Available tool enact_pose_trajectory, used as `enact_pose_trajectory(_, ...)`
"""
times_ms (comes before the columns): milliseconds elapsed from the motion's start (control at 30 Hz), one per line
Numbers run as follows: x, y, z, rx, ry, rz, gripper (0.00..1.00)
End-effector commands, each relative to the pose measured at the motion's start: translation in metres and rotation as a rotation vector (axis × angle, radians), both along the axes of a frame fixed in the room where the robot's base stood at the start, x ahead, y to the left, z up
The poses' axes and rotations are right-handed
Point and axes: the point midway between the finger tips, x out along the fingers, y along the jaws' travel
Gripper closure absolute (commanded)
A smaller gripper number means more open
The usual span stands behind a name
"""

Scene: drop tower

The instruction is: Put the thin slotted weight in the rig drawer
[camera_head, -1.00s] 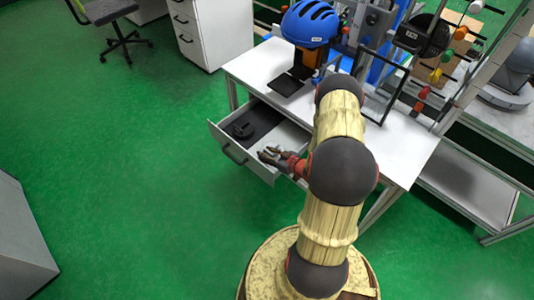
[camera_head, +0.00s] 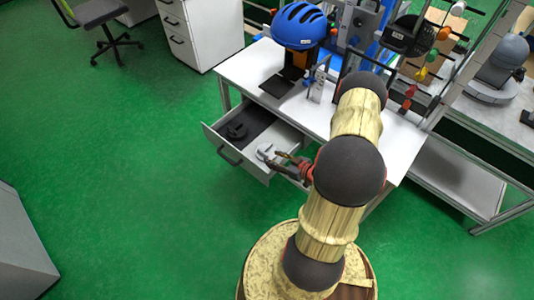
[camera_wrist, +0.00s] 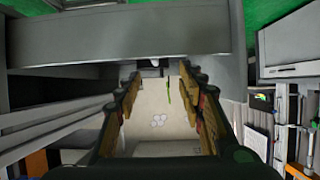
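The rig drawer (camera_head: 235,158) is pulled out from under the white bench. A small grey, rounded piece, likely the slotted weight (camera_head: 264,151), lies in its pale right-hand section; its slot and thickness are too small to make out. My gripper (camera_head: 277,160) is at the drawer's right side, its fingers just beside the grey piece. I cannot make out the weight in the wrist view.
A black object (camera_head: 236,131) lies in the drawer's dark left section. A blue helmet (camera_head: 299,26) on a stand is on the white bench top (camera_head: 250,66). A rig with coloured knobs rises at the right. Green floor (camera_head: 120,180) is clear on the left.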

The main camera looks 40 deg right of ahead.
Motion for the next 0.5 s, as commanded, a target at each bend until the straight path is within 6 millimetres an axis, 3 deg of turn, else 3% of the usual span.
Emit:
enact_pose_trajectory(100, -0.014, -0.001, 0.008, 0.001, 0.001, -0.003, 0.61)
enact_pose_trajectory(267, -0.022, -0.002, 0.012, -0.003, 0.003, 0.000, 0.61)
enact_pose_trajectory(400, -0.009, -0.016, 0.025, -0.055, 0.051, 0.007, 0.61)
enact_pose_trajectory(500, 0.015, -0.036, 0.051, -0.142, 0.131, 0.006, 0.61)
